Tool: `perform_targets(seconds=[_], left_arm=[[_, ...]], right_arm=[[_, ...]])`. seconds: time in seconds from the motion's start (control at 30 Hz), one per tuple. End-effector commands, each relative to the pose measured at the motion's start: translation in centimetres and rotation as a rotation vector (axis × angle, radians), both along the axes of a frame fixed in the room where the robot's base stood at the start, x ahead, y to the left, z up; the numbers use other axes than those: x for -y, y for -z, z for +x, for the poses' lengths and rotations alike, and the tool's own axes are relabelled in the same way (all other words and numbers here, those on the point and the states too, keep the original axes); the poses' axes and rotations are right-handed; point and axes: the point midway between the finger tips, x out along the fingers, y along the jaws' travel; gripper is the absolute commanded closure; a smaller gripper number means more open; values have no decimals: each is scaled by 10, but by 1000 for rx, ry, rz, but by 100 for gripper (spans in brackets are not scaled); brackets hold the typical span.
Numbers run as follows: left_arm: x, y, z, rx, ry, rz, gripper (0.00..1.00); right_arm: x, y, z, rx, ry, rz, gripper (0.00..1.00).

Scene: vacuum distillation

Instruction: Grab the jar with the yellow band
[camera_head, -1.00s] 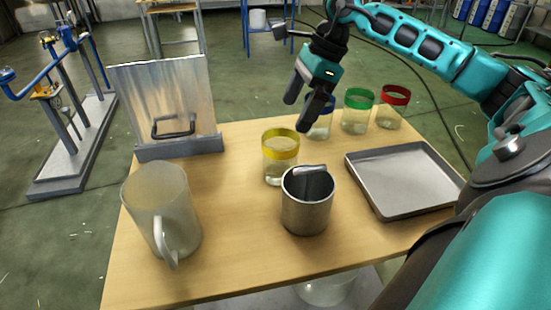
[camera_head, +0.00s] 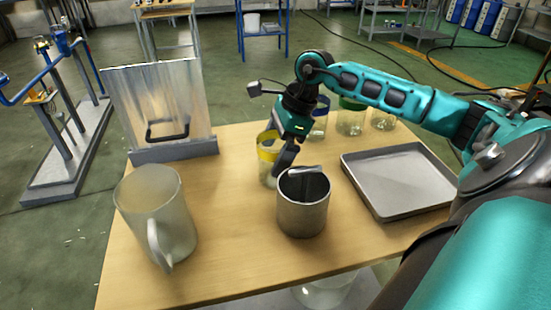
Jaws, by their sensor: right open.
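The jar with the yellow band (camera_head: 266,157) is clear glass and stands upright on the table, behind and a little left of the metal mug. My right gripper (camera_head: 281,158) points down at the jar's right side, and its fingers hide part of the jar. The gripper is open; I cannot tell whether a finger touches the glass or whether the jar lies between the fingers. My left gripper is not in view.
A metal mug (camera_head: 302,212) stands close in front of the jar. Jars with blue (camera_head: 320,117) and green (camera_head: 351,112) bands stand behind. A frosted pitcher (camera_head: 157,215), a metal tray (camera_head: 400,181) and an upright metal panel (camera_head: 158,102) share the wooden table (camera_head: 228,245).

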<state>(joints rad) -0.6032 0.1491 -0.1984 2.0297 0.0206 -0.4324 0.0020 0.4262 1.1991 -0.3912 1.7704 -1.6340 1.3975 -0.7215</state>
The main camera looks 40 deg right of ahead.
Motion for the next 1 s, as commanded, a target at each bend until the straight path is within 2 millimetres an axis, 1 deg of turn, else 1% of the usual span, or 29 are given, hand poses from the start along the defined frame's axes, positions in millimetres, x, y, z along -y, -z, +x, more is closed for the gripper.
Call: perform_targets(seconds=[0.07, 0.63, 0.67, 0.87, 1.0], left_arm=[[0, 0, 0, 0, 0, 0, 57], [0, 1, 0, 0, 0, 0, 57], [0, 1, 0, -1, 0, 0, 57], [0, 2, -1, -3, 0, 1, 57], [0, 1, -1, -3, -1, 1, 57]], right_arm=[[0, 0, 0, 0, 0, 0, 1], [0, -1, 0, 1, -1, 1, 56], [0, -1, 0, 2, -1, 0, 57], [0, -2, 0, 2, -1, 1, 57], [0, -7, 1, 4, 0, 1, 57]])
